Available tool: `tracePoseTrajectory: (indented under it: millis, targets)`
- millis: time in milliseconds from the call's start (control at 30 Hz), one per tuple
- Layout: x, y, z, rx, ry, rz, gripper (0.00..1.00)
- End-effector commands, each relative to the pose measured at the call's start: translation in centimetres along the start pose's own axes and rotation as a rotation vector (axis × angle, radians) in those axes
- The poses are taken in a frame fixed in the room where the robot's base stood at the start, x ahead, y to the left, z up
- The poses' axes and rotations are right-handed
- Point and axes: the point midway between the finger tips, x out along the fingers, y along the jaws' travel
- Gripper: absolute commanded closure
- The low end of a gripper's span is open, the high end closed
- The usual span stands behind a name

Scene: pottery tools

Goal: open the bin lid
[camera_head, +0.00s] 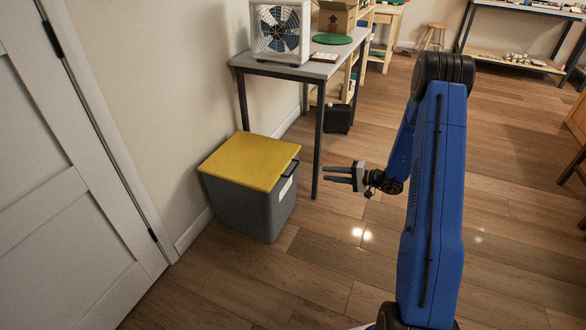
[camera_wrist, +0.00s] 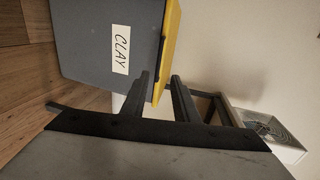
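The bin (camera_head: 240,208) is a grey box with a flat yellow lid (camera_head: 248,160), standing on the floor against the wall. The lid lies shut on its rim. A dark handle (camera_head: 291,167) sticks out at the lid's right edge. My gripper (camera_head: 324,175) is to the right of the handle, apart from it, fingers pointing left at the bin. In the wrist view the picture is turned sideways. There my gripper (camera_wrist: 160,76) is open and empty, with the yellow lid (camera_wrist: 171,38) and the bin's CLAY label (camera_wrist: 121,49) beyond the fingers.
A grey table (camera_head: 300,68) with dark legs stands behind the bin, bearing a fan (camera_head: 279,33) and a green disc (camera_head: 332,39). A white door (camera_head: 65,190) is at the left. A dark box (camera_head: 339,118) sits under the table. The wooden floor right of the bin is clear.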

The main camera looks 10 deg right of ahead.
Motion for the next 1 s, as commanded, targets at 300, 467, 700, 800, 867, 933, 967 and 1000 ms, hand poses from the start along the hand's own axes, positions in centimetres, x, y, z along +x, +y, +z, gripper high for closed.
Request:
tracePoseTrajectory:
  millis: [300,467,700,800,867,933,967,1000]
  targets:
    - [2.8,0.3,-0.1,0.001,0.003,-0.002,0.73]
    - [5.6,0.3,-0.1,0.000,0.004,-0.001,0.73]
    - [9.8,0.3,-0.1,0.000,0.003,-0.002,0.73]
    - [11.6,0.3,-0.1,0.000,0.003,-0.001,0.73]
    - [12.7,0.3,-0.2,0.000,0.003,-0.001,0.73]
    - [13.8,0.3,-0.2,0.001,0.003,-0.001,0.73]
    - [14.2,0.3,-0.1,0.002,0.003,-0.001,0.73]
    - [14.8,0.3,-0.2,0.002,0.004,-0.002,0.73]
